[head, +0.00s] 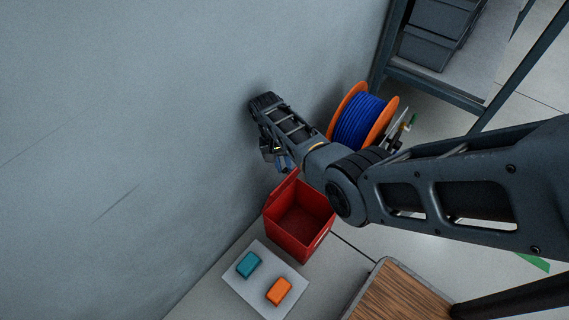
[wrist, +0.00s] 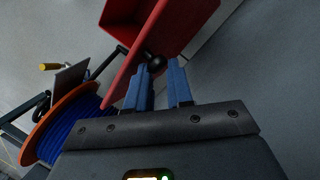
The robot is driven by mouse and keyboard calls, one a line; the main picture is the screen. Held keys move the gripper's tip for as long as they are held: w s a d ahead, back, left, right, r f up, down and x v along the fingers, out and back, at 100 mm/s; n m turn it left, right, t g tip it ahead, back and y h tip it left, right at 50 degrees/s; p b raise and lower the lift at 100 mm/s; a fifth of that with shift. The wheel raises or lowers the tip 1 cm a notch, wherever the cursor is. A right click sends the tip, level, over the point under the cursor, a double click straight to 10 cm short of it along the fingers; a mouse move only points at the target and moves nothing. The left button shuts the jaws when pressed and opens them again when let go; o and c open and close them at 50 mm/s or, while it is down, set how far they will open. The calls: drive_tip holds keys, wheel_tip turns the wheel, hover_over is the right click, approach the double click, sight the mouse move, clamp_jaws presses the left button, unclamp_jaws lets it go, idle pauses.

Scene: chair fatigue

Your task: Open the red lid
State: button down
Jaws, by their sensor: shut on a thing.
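The red box (head: 301,228) stands open on the floor beside the wall, and its dark red inside shows from above. Its red lid (head: 283,186) is raised at the box's wall-side edge, tilted up. In the wrist view the lid (wrist: 185,25) shows as a red panel with a round black knob (wrist: 155,65) on its face. My gripper (wrist: 161,68) has blue fingers at either side of the knob and is shut on it. In the head view my gripper (head: 282,162) is just above the lid, partly hidden by my arm.
A light mat (head: 240,286) with a teal block (head: 248,264) and an orange block (head: 279,291) lies in front of the box. A blue cable spool (head: 358,121) with orange flanges stands behind my arm. A wooden-topped surface (head: 405,297) is at lower right, a shelf (head: 432,81) at upper right.

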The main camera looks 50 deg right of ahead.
drive_tip(key=c, duration=1)
unclamp_jaws()
drive_tip(key=shift+s+a+f, duration=0.55)
drive_tip(key=shift+a+f, duration=0.1)
drive_tip(key=shift+f, duration=0.2)
drive_tip(key=shift+d+r, duration=0.1)
drive_tip(key=shift+r, duration=0.1)
drive_tip(key=p+v, duration=0.1)
drive_tip(key=v, duration=0.2)
drive_tip(key=p+v, duration=0.1)
drive_tip(key=shift+s+r+p, duration=0.25)
drive_tip(key=shift+r+p, duration=0.05)
drive_tip(key=shift+r, duration=0.05)
drive_tip(key=s+d+r+p, duration=0.1)
drive_tip(key=s+d+r, duration=0.1)
drive_tip(key=d, duration=0.1)
drive_tip(key=s+d+r+p, duration=0.1)
drive_tip(key=s+d+r, duration=0.1)
drive_tip(key=s, duration=0.1)
drive_tip(key=s+d+r+p, duration=0.1)
drive_tip(key=s+d+r, duration=0.2)
drive_tip(key=shift+d+p, duration=0.3)
